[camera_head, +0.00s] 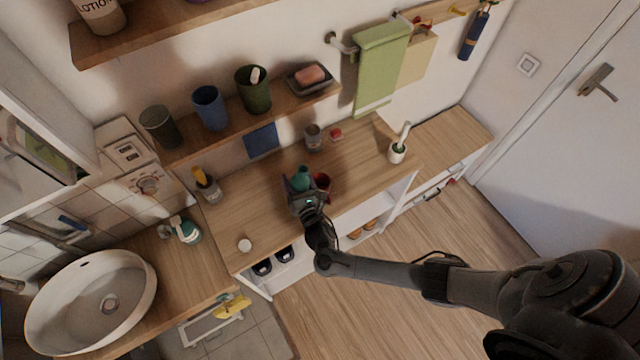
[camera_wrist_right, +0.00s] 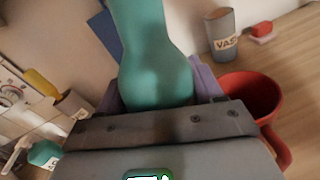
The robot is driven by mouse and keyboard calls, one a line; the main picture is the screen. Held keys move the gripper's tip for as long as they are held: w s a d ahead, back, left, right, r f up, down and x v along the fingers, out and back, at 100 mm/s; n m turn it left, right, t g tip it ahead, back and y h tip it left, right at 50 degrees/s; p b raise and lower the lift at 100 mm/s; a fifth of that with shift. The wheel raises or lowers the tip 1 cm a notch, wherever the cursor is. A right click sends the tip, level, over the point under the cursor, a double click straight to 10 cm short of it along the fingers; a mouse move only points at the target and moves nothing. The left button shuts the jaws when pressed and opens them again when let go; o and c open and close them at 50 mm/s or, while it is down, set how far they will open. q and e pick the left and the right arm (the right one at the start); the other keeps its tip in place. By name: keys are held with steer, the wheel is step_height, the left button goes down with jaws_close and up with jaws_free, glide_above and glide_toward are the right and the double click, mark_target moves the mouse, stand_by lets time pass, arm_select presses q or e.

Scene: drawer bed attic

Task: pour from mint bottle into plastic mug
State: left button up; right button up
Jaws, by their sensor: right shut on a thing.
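The mint bottle (camera_wrist_right: 155,60) is a teal, smooth, waisted bottle, and my right gripper (camera_wrist_right: 160,100) is shut around its lower part. In the head view the bottle (camera_head: 300,180) shows at the tip of my right gripper (camera_head: 299,187), over the wooden counter. It looks roughly upright; its base is hidden by the gripper. The plastic mug (camera_head: 322,183) is red and stands just right of the gripper, partly hidden by it. In the right wrist view the mug (camera_wrist_right: 252,97) is upright, with its open mouth showing and its handle toward the camera. My left gripper is not in view.
A grey vase-labelled cup (camera_head: 313,136) and a small red item (camera_head: 336,134) stand behind on the counter (camera_head: 255,200). A brush holder (camera_head: 397,152) is at right, a yellow-handled holder (camera_head: 207,186) at left, and a white round item (camera_head: 244,245) near the front edge. A shelf (camera_head: 290,108) with cups hangs above.

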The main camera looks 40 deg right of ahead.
steer(key=shift+d+m+b, duration=0.1)
steer(key=shift+m+b, duration=0.2)
steer(key=shift+m, duration=0.2)
steer(key=shift+d+r+m, duration=0.25)
steer(key=shift+r+m, duration=0.5)
steer(key=shift+m, duration=0.15)
steer(key=shift+f+y+b, duration=0.25)
steer(key=shift+y+b, duration=0.05)
steer(key=shift+b, duration=0.3)
steer(key=shift+s+d+f+m+b, duration=0.1)
steer(key=shift+d+m+b, duration=0.1)
steer(key=shift+m+b, duration=0.4)
steer(key=shift+r+m+g, duration=0.3)
steer(key=shift+r+m, duration=0.1)
steer(key=shift+a+r+m+y+b, duration=0.1)
steer(key=shift+r+m+y+b, duration=0.2)
steer(key=shift+m+b, duration=0.3)
